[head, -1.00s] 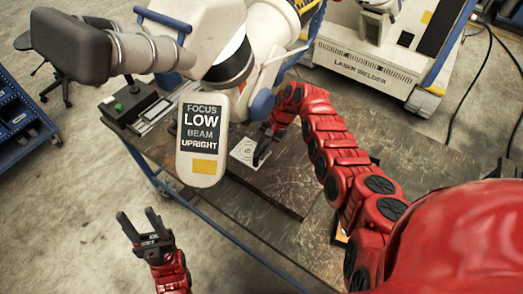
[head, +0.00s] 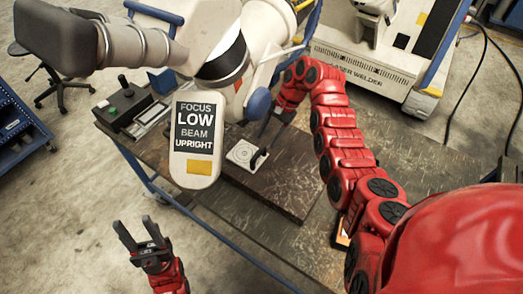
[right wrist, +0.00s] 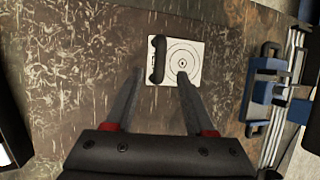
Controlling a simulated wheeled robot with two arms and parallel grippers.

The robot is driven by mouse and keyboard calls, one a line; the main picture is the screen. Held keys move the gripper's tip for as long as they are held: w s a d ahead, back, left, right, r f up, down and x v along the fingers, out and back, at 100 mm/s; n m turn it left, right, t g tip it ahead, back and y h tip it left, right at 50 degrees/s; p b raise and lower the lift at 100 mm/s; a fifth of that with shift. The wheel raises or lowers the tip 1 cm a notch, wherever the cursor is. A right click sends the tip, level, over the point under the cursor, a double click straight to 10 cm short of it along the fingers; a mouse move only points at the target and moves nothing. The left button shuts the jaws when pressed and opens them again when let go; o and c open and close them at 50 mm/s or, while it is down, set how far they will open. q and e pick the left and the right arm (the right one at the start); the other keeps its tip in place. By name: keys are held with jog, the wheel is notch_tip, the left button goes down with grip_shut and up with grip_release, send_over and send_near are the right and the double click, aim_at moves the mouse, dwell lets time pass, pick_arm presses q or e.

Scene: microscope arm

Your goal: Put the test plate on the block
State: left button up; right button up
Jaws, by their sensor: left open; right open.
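The test plate (head: 243,153) is a white square with printed rings and a black handle (head: 258,158) along one side. It lies flat on a dark brown slab (head: 280,190) with a visible raised edge; I cannot tell whether this slab is the block. My right gripper (head: 272,130) is open, above and behind the plate. In the right wrist view the plate (right wrist: 187,57) shows ahead of the open right gripper (right wrist: 160,76), with the handle between the finger lines and apparently clear of them. My left gripper (head: 135,222) is open and empty, off the table's near side.
The microscope head with its label sign (head: 194,140) hangs close to the left of the plate. A black control box (head: 122,107) stands at the table's left end. A laser welder (head: 375,75) stands behind. The front of the slab is clear.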

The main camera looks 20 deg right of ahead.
jog(key=v, duration=0.4)
jog(key=shift+a, duration=0.1)
jog(key=shift+f, duration=0.1)
dwell(0.3)
